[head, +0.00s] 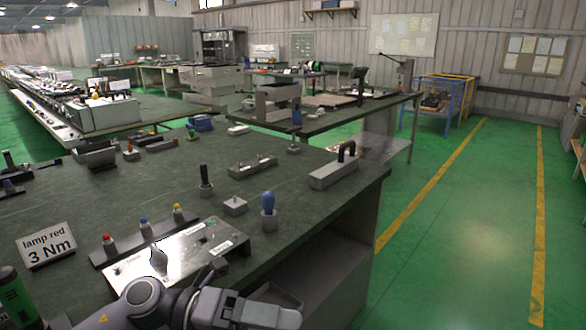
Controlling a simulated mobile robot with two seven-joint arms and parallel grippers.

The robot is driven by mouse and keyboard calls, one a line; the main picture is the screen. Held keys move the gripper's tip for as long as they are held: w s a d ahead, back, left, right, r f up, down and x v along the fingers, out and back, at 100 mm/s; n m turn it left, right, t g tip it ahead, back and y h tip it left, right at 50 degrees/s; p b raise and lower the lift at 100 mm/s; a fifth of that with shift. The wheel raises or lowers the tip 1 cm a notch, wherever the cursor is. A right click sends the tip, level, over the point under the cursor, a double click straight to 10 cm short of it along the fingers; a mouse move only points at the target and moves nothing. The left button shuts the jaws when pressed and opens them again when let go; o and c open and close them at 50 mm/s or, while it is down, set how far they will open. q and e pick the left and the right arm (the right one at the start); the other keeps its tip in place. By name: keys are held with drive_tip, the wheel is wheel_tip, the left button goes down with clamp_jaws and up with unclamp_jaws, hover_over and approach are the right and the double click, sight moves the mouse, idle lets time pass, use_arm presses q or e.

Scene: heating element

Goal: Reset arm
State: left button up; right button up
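A grey arm of mine crosses the bottom edge of the head view, in front of the near workbench (120,205). I see its rounded joint and link housings, but no clear pair of fingertips. I cannot tell which of my arms it is. A small dark part shows just above the links, and I cannot tell what it is. Neither gripper can be made out, and no object is seen held. A light metal plate (178,250) lies on the bench right behind the arm, partly hidden by it.
A sign reading "lamp red 3 Nm" (47,246) stands at the left. A rail with red, blue and yellow-topped pieces (145,232), a blue-handled tool (268,205) and a black-handled block (334,173) stand on the bench. Green floor (470,240) is clear at the right.

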use_arm(q)
drive_tip(key=w+a+f+n+t+y+p, duration=0.15)
drive_tip(key=a+f+n+t+y, duration=0.3)
drive_tip(key=n+t, duration=0.75)
drive_tip(key=w+a+f+n+t+y, duration=0.25)
drive_tip(key=a+f+n+t, duration=0.35)
drive_tip(key=n, duration=1.1)
drive_tip(key=s+a+f+n+g+y, duration=0.2)
drive_tip(key=s+a+f+n+y, duration=0.2)
drive_tip(key=s+f, duration=0.3)
drive_tip(key=s+a+f+n+g+y, duration=0.3)
drive_tip(key=s+f+n, duration=0.2)
drive_tip(key=s+f, duration=0.2)
wheel_tip(320, 180, down, 3)
drive_tip(key=shift+s+a+r+n+y+p, duration=0.2)
drive_tip(key=shift+a+n+y+p, duration=0.1)
drive_tip(key=shift+a+y, duration=0.1)
